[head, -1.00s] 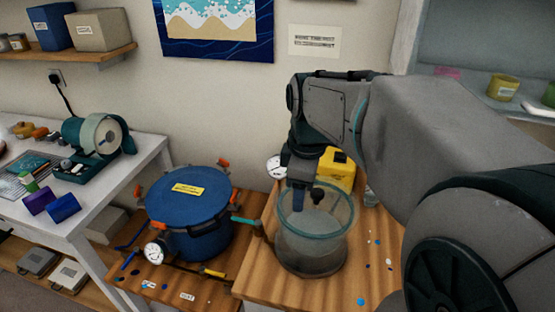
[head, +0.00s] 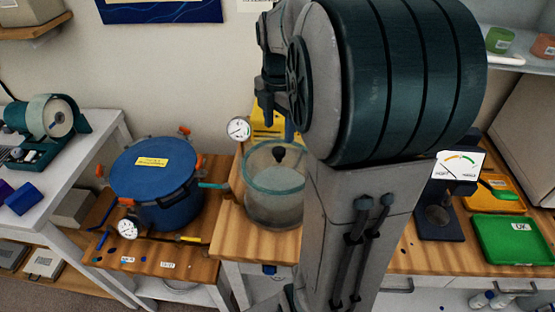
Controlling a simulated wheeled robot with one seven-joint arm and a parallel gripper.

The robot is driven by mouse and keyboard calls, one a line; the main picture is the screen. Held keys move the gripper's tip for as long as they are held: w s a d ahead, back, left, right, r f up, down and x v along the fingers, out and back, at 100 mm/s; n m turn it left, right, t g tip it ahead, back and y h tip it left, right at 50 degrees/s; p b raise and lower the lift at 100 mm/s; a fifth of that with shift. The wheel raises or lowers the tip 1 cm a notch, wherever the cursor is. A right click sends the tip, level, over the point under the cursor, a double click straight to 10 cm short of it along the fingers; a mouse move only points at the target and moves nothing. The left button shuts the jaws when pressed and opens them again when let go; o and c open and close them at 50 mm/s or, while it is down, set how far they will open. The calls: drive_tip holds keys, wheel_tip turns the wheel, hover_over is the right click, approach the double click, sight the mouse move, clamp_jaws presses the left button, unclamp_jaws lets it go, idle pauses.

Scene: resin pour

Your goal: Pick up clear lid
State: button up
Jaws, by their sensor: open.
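The clear lid (head: 262,158) appears to sit on the clear round chamber (head: 262,207). A dark knob stands up from it near the middle. The lid's see-through edge is hard to tell from the chamber's rim, and the right side is hidden behind my arm. My gripper (head: 279,110) is open and above the lid, near the knob and apart from it. It is partly hidden by my arm.
A blue pressure pot (head: 153,187) with a gauge stands left of the chamber. A yellow object (head: 262,128) and a round gauge (head: 238,129) are behind it.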

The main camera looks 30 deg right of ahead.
sight(279, 149)
wheel_tip(279, 149, down, 8)
drive_tip(key=shift+s+f+p, duration=0.1)
drive_tip(key=shift+p, duration=0.75)
clamp_jaws()
